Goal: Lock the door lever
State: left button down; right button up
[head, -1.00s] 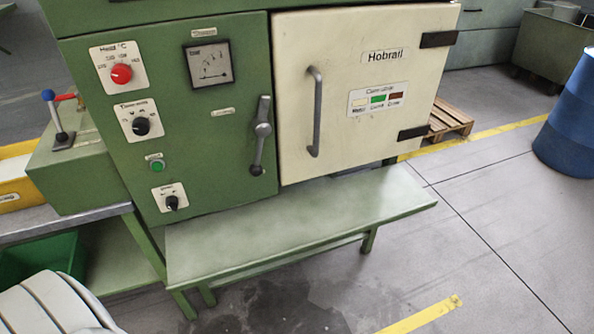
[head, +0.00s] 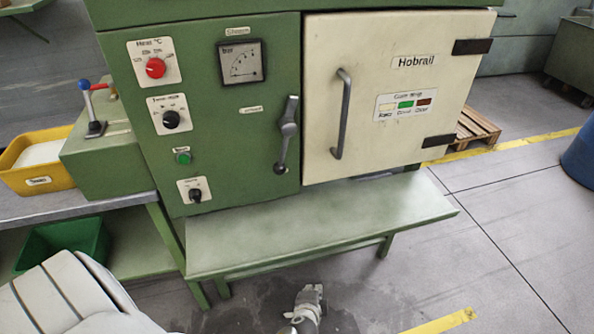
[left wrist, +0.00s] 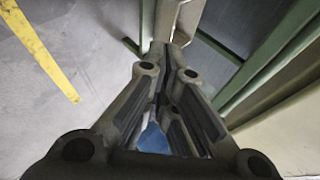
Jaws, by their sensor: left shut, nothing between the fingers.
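The door lever (head: 287,131) is a grey handle with a round hub and a ball end on the green front panel, left of the cream door (head: 393,128). It stands near vertical, ball end down. The door appears closed, with a long grey pull handle (head: 342,114) on it. My left gripper (head: 311,291) is in the head view at the bottom, below the green shelf and well apart from the lever. In the left wrist view its fingers (left wrist: 172,50) are together and empty. My right gripper is in neither view.
A green shelf (head: 320,222) juts out below the door. To the left are a small lever (head: 95,127) with red and blue knobs, a yellow bin (head: 35,183) and a green bin (head: 62,245). Open floor lies at the right, with a blue barrel (head: 580,150).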

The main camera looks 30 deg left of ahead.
pick_arm(q)
jog(key=w+a+r+t+y, duration=0.1)
jog(key=w+a+r+y, duration=0.1)
jog(key=r, duration=0.8)
jog(key=w+a+r+t+y, duration=0.2)
jog(key=w+r, duration=0.1)
jog(key=r, duration=0.7)
jog(key=w+a+r+t+y, duration=0.1)
jog(key=w+a+r+y, duration=0.1)
jog(key=r, duration=0.8)
jog(key=shift+w+a+m+t+y, duration=0.25)
jog(key=shift+w+m+t+y, duration=0.15)
jog(key=shift+w+y, duration=0.3)
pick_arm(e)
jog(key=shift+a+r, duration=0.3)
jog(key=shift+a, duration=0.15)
pick_arm(q)
jog(key=shift+w, duration=0.1)
jog(key=p+x, duration=0.2)
jog(key=x, duration=0.8)
jog(key=s+a+p, duration=0.2)
jog(key=s, duration=0.1)
jog(key=shift+s+p, duration=0.15)
jog(key=shift+p, duration=0.15)
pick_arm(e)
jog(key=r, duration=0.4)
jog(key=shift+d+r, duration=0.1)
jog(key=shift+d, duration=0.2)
pick_arm(q)
jog(key=shift+a, duration=0.15)
